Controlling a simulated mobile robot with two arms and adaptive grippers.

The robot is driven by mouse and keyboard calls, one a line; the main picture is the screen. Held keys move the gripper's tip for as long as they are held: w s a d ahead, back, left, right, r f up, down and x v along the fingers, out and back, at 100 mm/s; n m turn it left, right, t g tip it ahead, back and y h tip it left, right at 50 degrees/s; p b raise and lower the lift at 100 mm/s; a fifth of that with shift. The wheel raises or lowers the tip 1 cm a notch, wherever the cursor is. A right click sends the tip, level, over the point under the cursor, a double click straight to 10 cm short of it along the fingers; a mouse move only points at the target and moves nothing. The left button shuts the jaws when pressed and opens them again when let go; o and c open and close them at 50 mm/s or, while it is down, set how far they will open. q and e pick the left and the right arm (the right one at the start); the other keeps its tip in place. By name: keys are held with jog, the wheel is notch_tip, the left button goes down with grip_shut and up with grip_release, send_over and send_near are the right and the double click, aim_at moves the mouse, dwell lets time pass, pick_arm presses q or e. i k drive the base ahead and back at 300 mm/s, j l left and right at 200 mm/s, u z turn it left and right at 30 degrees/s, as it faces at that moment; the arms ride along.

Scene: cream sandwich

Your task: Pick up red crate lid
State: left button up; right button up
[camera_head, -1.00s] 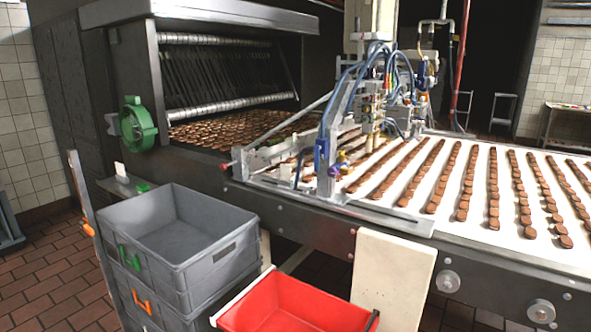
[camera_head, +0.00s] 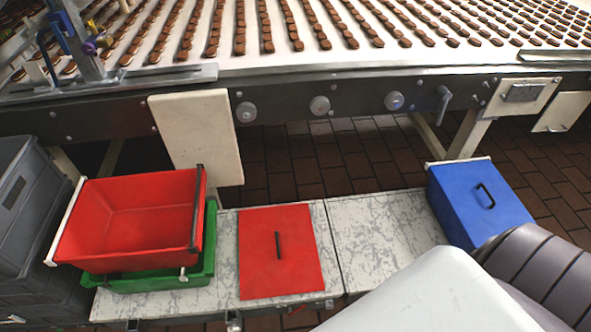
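The red crate lid (camera_head: 303,261) lies flat on a worn white bench (camera_head: 380,240), with a short black handle upright in the picture near its middle. To its left, the empty red crate (camera_head: 135,222) sits on a green crate (camera_head: 207,262). A small gap separates the lid from the green crate. Parts of my own body cover the lower right. Neither of my grippers shows in the head view.
A blue box (camera_head: 470,205) with a black handle stands at the bench's right end. Grey crates (camera_head: 25,230) are stacked at the left. The conveyor (camera_head: 290,90) with rows of brown biscuits runs behind. The bench right of the lid is clear.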

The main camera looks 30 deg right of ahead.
aim_at(278, 251)
jog(key=z, duration=0.8)
jog(key=u, duration=0.35)
jog(key=j+u, duration=0.15)
jog(key=u, duration=0.55)
jog(key=z, duration=1.2)
jog(key=l+u, duration=0.3)
jog(key=l, duration=0.15)
jog(key=i, duration=0.05)
